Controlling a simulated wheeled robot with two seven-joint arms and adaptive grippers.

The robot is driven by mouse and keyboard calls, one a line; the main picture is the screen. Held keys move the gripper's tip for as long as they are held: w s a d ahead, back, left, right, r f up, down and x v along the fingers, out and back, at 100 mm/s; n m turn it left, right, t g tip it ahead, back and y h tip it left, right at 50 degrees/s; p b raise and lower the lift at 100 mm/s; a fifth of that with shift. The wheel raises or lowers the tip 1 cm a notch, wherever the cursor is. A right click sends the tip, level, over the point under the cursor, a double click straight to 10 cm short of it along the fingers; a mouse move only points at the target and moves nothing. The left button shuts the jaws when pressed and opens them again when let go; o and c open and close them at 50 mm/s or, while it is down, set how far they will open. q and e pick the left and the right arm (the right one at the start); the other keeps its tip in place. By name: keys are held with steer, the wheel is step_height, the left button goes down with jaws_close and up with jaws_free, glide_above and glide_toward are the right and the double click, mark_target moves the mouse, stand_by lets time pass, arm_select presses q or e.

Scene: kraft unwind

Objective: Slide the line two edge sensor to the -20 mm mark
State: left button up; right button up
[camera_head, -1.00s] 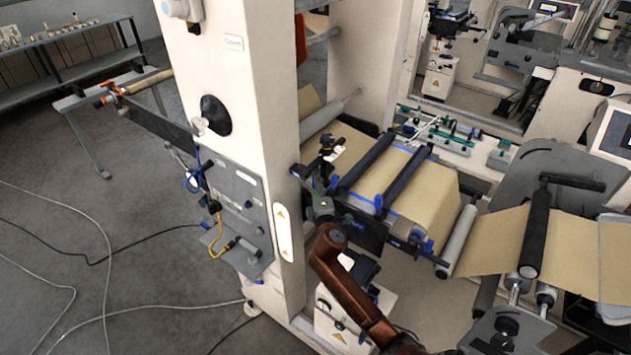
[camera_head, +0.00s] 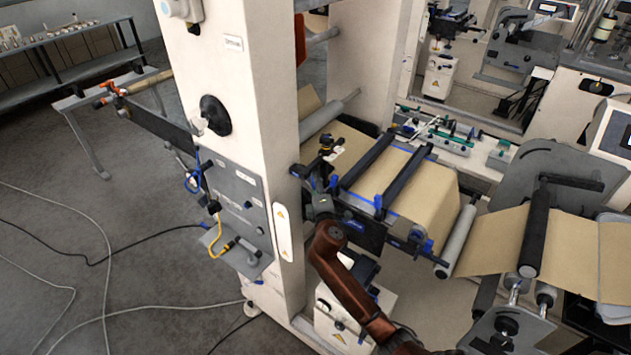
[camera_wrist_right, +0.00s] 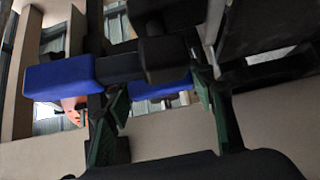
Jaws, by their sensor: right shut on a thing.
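The edge sensor appears to be the small dark unit with a yellow part (camera_head: 327,146) at the left end of the web guide frame, beside the kraft web (camera_head: 425,195). My right gripper (camera_head: 318,203) is at the frame's near left corner, below that unit. In the right wrist view, its green-edged fingers (camera_wrist_right: 158,88) are closed around a black part (camera_wrist_right: 165,58) between blue blocks (camera_wrist_right: 60,76). I cannot tell which piece of the sensor mount this is. The scale marks are not readable. My left gripper is not in view.
The tall cream machine column (camera_head: 250,150) stands just left of the guide frame. Two dark bars (camera_head: 368,160) cross above the web. A grey roller (camera_head: 457,240) lies to the right. Cables (camera_head: 75,290) run over the open floor at left.

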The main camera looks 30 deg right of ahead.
steer(key=shift+a, duration=0.1)
steer(key=c, duration=0.3)
steer(key=shift+s+a, duration=0.25)
steer(key=shift+a, duration=0.25)
steer(key=shift+s+a, duration=0.2)
steer(key=shift+a, duration=0.25)
steer(key=shift+c, duration=0.2)
steer(key=o, duration=1.4)
steer(key=shift+d, duration=0.15)
steer(key=shift+o, duration=0.2)
steer(key=v, duration=1.2)
steer(key=shift+c, duration=0.5)
